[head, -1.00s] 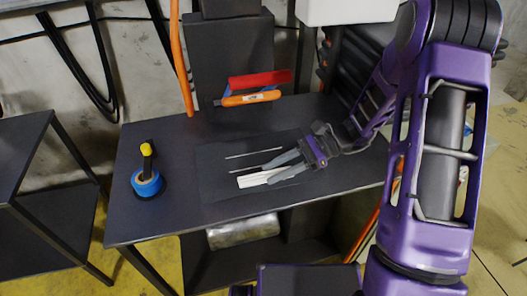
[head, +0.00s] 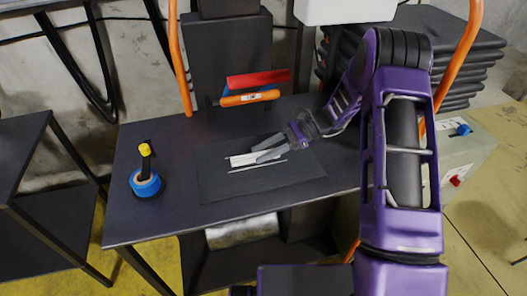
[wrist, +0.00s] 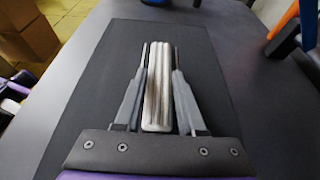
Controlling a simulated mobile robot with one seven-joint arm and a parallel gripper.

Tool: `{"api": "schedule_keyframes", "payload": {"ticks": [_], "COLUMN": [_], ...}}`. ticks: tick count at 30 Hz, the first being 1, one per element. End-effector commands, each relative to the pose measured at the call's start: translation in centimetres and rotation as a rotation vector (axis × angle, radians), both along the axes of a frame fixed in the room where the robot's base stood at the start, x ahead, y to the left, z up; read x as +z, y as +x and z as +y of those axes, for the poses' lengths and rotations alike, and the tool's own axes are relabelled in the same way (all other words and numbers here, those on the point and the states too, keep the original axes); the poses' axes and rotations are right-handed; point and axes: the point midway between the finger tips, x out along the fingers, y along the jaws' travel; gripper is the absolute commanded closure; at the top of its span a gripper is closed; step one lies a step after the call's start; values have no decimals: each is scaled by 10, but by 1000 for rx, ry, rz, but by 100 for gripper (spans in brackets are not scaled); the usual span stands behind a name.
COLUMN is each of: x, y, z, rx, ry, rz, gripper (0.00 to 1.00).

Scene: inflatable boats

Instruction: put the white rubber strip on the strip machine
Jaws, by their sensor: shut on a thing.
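The white rubber strip (head: 240,160) is a long, pale, ridged piece above or on the black mat (head: 300,178) on the dark table. My gripper (head: 256,153) is over the mat with its fingers closed along the strip. In the wrist view, the strip (wrist: 158,88) lies lengthwise between the two grey fingers of my gripper (wrist: 159,92). I cannot tell whether it is lifted clear of the mat. A thin pale line (head: 257,166) lies on the mat just in front. I cannot tell for sure which thing is the strip machine.
A blue tape roll (head: 146,186) with a black and yellow tool (head: 145,150) stands at the table's left. Red and orange tools (head: 250,97) are at the back. The table's front left is clear.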

Motion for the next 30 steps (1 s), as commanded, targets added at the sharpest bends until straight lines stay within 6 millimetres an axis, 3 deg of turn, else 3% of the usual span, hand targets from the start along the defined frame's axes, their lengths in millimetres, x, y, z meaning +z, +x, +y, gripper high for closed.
{"api": "schedule_keyframes", "payload": {"ticks": [7,8,12,23,30], "x": [-4,-3,-3,2,16], "y": [0,0,0,0,11], "z": [0,0,0,-1,-36], "rx": [0,0,0,-1,-3], "ry": [0,0,0,-1,0], "rz": [0,0,0,-1,-4], "gripper": [100,56,31,31,31]}}
